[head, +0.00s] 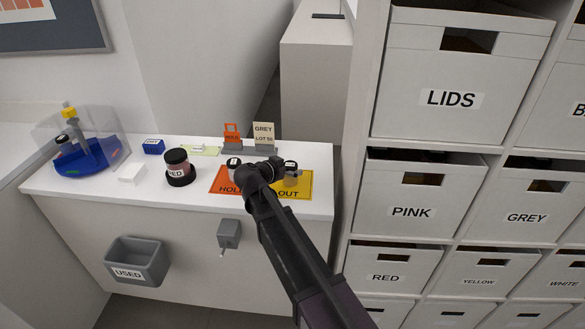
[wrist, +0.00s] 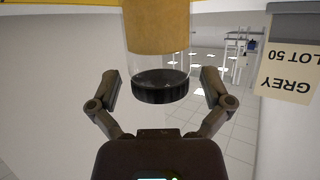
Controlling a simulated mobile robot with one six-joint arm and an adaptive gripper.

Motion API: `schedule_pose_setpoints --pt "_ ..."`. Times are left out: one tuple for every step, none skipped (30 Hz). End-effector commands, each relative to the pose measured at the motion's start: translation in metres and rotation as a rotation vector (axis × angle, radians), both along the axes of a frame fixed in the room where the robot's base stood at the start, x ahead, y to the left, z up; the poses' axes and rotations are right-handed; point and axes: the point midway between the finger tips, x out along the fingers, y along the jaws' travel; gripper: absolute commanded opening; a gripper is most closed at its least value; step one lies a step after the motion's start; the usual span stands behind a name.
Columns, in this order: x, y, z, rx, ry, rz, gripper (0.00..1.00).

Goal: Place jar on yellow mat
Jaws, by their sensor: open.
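The yellow mat (head: 303,190), marked OUT, lies at the right end of the white counter. A jar (head: 292,180) with a black lid and ochre contents stands on it. The same jar (wrist: 160,60) appears upside down in the wrist view, with the mat's edge at the top; its base is cut off or hard to see. My gripper (wrist: 160,84) is open, with one finger on each side of the jar near its lid and visible gaps between. In the head view my gripper (head: 284,174) is beside the jar and partly covers it.
Upright cards, including a GREY LOT 50 card (head: 264,133), stand behind the mats. Shelving boxes (head: 411,204) rise on the right.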

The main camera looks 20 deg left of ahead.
Motion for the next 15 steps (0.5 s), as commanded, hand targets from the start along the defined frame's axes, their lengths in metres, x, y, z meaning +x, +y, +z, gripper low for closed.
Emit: schedule_pose_setpoints --pt "0.0 0.0 0.0 0.0 0.0 0.0 1.0" --pt "0.0 0.0 0.0 0.0 0.0 0.0 1.0" --pt "0.0 0.0 0.0 0.0 0.0 0.0 1.0" --pt "0.0 0.0 0.0 0.0 0.0 0.0 1.0" --pt "0.0 0.0 0.0 0.0 0.0 0.0 1.0" --pt "0.0 0.0 0.0 0.0 0.0 0.0 1.0" --pt "0.0 0.0 0.001 0.0 0.0 0.0 1.0" --pt "0.0 0.0 0.001 0.0 0.0 0.0 1.0" --pt "0.0 0.0 0.002 0.0 0.0 0.0 1.0" --pt "0.0 0.0 0.003 0.0 0.0 0.0 1.0" --pt "0.0 0.0 0.004 0.0 0.0 0.0 1.0" --pt "-0.003 0.001 0.005 0.0 0.0 0.001 1.0" --pt "-0.005 0.002 0.006 0.0 0.0 0.001 1.0" --pt "-0.008 0.003 0.007 -0.001 0.0 0.001 1.0" --pt "-0.011 0.004 0.009 -0.001 0.0 0.001 1.0"
